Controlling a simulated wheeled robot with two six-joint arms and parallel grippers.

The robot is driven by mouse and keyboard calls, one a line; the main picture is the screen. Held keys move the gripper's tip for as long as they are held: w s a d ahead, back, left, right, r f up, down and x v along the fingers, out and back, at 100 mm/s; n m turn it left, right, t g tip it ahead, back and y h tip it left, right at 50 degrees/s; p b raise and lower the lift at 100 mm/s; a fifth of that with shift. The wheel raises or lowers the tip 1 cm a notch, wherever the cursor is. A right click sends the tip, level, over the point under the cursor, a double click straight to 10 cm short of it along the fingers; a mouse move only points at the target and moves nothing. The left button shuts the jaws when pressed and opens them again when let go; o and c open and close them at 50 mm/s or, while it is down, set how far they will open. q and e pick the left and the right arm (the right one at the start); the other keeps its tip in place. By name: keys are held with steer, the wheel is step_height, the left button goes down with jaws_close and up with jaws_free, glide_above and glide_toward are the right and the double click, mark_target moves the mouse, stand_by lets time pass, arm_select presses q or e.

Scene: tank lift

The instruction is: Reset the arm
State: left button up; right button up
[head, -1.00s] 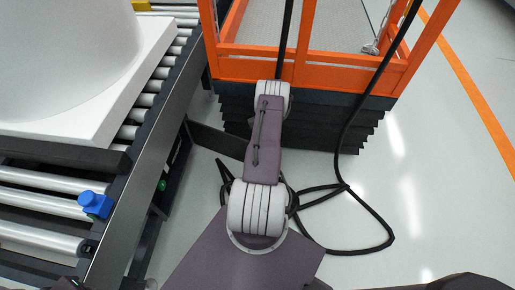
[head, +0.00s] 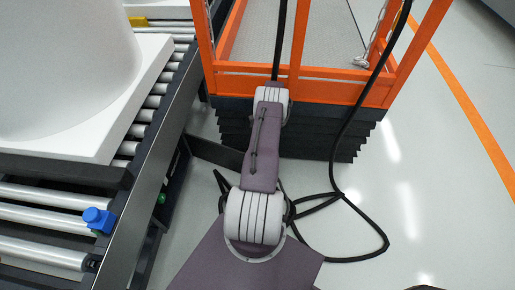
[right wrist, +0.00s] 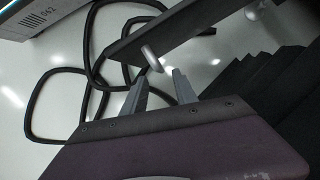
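One of my arms, with purple links and pale grey joints, reaches from the bottom centre towards the orange lift in the head view. Its gripper is out of sight there. In the right wrist view my right gripper (right wrist: 160,82) has two grey fingers standing apart, with nothing held between them. A small pale cylinder (right wrist: 152,58) on a dark bar (right wrist: 180,30) shows just beyond the fingertips; I cannot tell whether they touch. My left gripper is in neither view.
The orange-railed lift (head: 290,77) has a black stepped base (head: 318,143). A black cable (head: 386,240) loops on the floor. The right-hand floor is clear.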

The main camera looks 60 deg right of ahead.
stand_by(0.3)
steer(key=w+a+r+n+g+h+p, duration=0.1)
steer(key=w+a+r+n+p, duration=0.1)
steer(key=w+a+r+n, duration=0.5)
steer(key=w+a+r+n+h+p, duration=0.2)
steer(key=w+a+r, duration=0.3)
steer(key=a+r, duration=0.5)
steer(key=s+a+r+n+p, duration=0.1)
steer(key=s+a+r+n, duration=0.25)
steer(key=a, duration=0.25)
steer(key=s+a+r+n+t+h+p, duration=0.1)
steer(key=s+a+r+n, duration=0.2)
steer(key=a, duration=0.4)
steer(key=s+a+r+n+p, duration=0.1)
steer(key=s+a+r+n, duration=0.1)
steer(key=a+r+n, duration=0.3)
step_height(320, 180, up, 37)
steer(key=s+a+p, duration=0.1)
steer(key=a+p, duration=0.1)
steer(key=p, duration=3.6)
steer(key=shift+s+m, duration=0.35)
steer(key=shift+s, duration=0.05)
